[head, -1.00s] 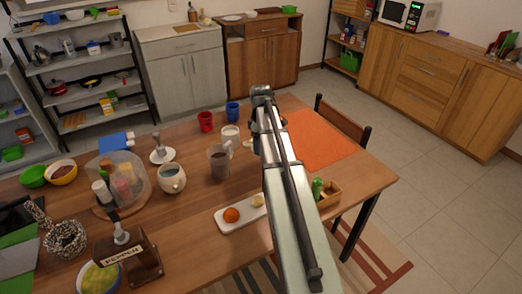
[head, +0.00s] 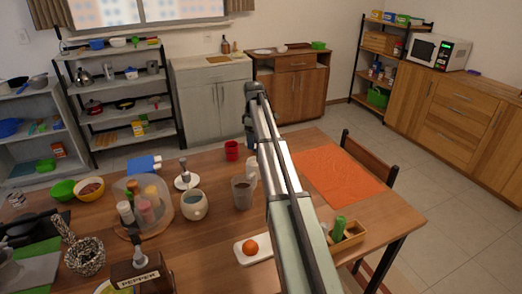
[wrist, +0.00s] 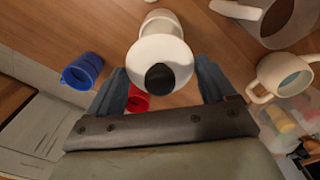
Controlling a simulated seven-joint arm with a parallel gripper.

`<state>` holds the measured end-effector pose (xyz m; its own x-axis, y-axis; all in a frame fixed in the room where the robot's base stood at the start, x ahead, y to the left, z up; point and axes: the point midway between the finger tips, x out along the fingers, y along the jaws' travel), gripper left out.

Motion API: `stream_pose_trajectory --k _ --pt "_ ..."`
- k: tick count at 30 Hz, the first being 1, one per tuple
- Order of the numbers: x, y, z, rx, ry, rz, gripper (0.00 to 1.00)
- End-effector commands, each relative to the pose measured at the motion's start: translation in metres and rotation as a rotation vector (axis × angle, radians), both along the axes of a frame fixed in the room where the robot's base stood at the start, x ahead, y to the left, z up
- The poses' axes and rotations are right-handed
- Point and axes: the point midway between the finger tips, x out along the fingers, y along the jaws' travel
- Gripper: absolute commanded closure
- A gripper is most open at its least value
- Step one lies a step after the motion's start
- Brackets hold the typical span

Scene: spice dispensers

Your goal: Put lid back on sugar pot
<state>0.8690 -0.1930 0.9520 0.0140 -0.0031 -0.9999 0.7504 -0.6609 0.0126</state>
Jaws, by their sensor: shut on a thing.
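My gripper (wrist: 160,88) is shut on a white round lid with a black knob (wrist: 160,77), held between its blue-grey fingers in the wrist view. In the head view the fingers and lid are hidden behind my arm. A round white pot, likely the sugar pot (head: 195,211), stands open on the table, left of my arm, with a bluish-grey inside. It also shows at the right of the wrist view (wrist: 262,88), with handles. The lid is apart from this pot.
A red cup (head: 232,150) and a blue cup (wrist: 82,72) are near the table's far edge. A spice rack (head: 128,206) stands left of the pot. The orange mat (head: 340,175) at right is clear.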

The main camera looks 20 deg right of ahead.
Motion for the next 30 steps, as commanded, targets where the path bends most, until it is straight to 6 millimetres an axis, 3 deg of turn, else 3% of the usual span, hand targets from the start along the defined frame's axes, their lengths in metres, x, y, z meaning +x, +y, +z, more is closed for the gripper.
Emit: stream_pose_trajectory --k 14,30 --pt "-0.001 0.0 -0.01 0.004 0.016 -0.065 0.46" --pt "-0.001 0.0 -0.051 0.004 0.014 -0.064 0.46"
